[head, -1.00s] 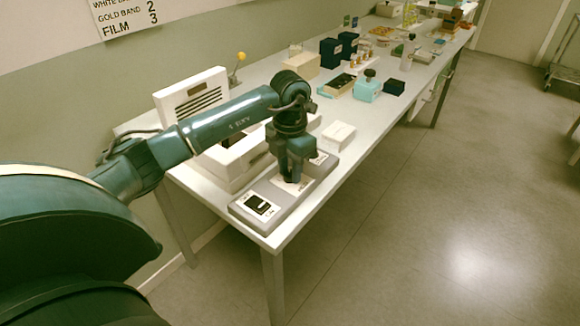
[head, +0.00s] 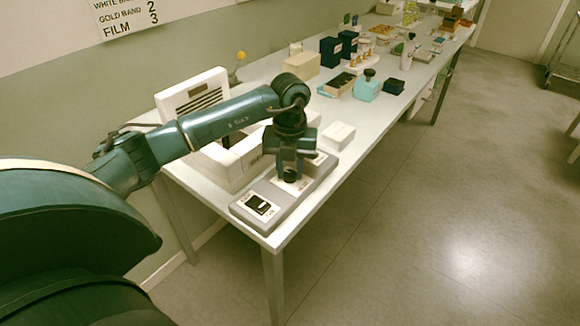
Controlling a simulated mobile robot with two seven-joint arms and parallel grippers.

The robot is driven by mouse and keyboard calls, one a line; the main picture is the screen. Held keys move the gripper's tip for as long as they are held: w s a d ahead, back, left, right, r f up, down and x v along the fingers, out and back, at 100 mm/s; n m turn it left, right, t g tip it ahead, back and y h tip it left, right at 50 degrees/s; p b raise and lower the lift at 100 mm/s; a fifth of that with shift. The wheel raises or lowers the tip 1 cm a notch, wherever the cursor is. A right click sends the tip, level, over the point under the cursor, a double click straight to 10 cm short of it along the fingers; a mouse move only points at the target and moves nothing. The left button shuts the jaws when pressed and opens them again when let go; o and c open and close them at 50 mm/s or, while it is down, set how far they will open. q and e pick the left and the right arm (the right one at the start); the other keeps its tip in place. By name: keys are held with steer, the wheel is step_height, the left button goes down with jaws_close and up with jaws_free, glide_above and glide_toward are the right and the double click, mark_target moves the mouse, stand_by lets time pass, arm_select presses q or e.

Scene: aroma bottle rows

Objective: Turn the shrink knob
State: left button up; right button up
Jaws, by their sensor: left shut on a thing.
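A low grey control panel (head: 262,222) lies along the near front edge of the table. The shrink knob (head: 290,176), small and dark, stands on its white-labelled middle part. My left gripper (head: 290,172) points straight down over the panel, its fingers on either side of the knob and shut on it. The fingers hide part of the knob and its label. A black rocker switch (head: 260,205) on a white plate sits at the panel's near end. My right gripper is not in view.
A white machine (head: 222,165) with a slotted back stands behind the panel. A white box (head: 338,134) lies just beyond it. Boxes, a teal bottle (head: 367,88) and other items fill the far table.

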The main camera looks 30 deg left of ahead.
mark_target(290, 173)
arm_select(q)
steer(key=shift+r, duration=0.1)
stand_by(0.3)
steer(key=shift+w, duration=0.1)
steer(key=o, duration=1)
steer(key=shift+c, duration=0.2)
step_height(290, 173, up, 13)
steer(key=shift+b, duration=0.45)
